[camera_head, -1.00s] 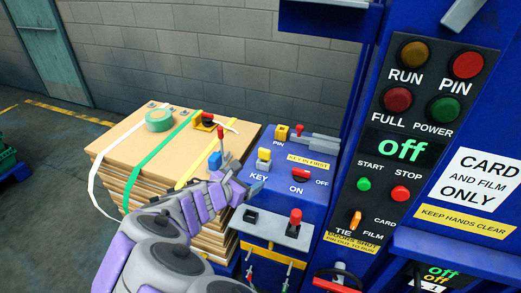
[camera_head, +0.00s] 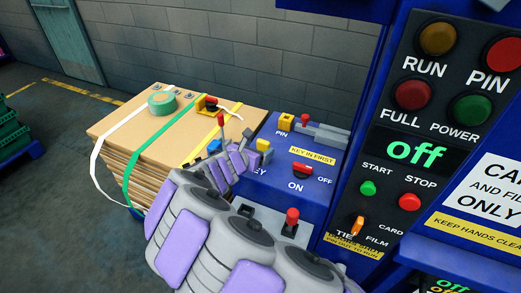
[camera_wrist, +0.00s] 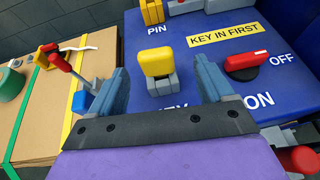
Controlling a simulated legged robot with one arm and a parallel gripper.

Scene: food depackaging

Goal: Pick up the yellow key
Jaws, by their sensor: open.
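The yellow key (camera_wrist: 157,62) stands upright in a grey holder (camera_wrist: 161,86) on the blue panel, above the partly covered KEY label. It also shows in the head view (camera_head: 263,145), just beyond my gripper. My gripper (camera_wrist: 163,78) is open and empty. In the wrist view its two grey fingers stand on either side of the key, with gaps on both sides. I cannot tell whether the fingertips are down at the key's height. In the head view my gripper (camera_head: 245,158) is over the panel's left edge, partly hidden by my arm.
A red-handled ON/OFF switch (camera_wrist: 246,62) sits right of the key, and a yellow PIN piece (camera_wrist: 152,12) behind it. Left is a strapped cardboard stack (camera_head: 140,125) with a green tape roll (camera_head: 161,103) and a red-knobbed lever (camera_wrist: 62,64). A red-knobbed lever (camera_head: 292,221) stands in front.

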